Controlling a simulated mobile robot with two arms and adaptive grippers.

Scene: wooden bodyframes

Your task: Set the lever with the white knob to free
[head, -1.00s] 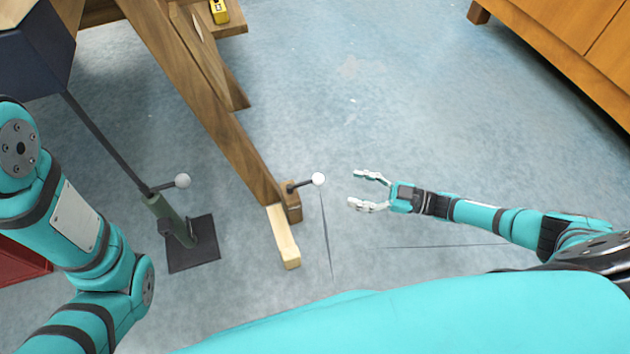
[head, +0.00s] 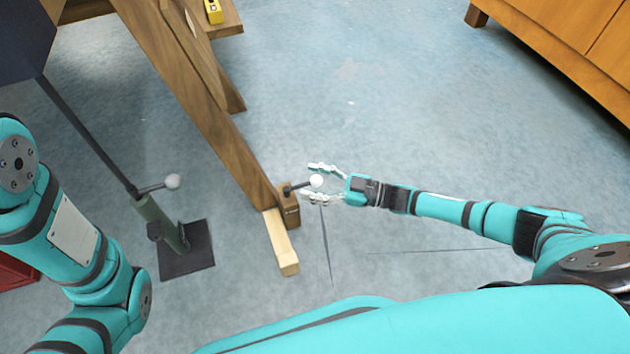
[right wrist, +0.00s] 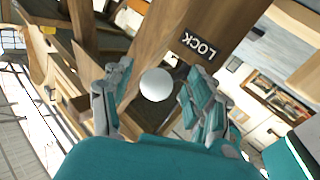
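The white knob (head: 317,181) sits on the end of a short dark lever (head: 298,187) that sticks out from a wooden block (head: 287,205) at the foot of a slanted wooden beam. My right gripper (head: 314,183) is open, with one finger on each side of the knob. In the right wrist view the knob (right wrist: 155,84) shows between the two spread fingers, with gaps on both sides. A dark "LOCK" label (right wrist: 200,45) is on the wood just beyond it. I cannot see a "free" label. My left gripper is out of the picture; only its arm shows.
A stand with a green post (head: 160,222), a dark base plate and another pale ball-ended handle (head: 173,181) is left of the beam (head: 205,110). A wooden cabinet (head: 570,40) is at top right. Blue-grey floor is clear between cabinet and beam.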

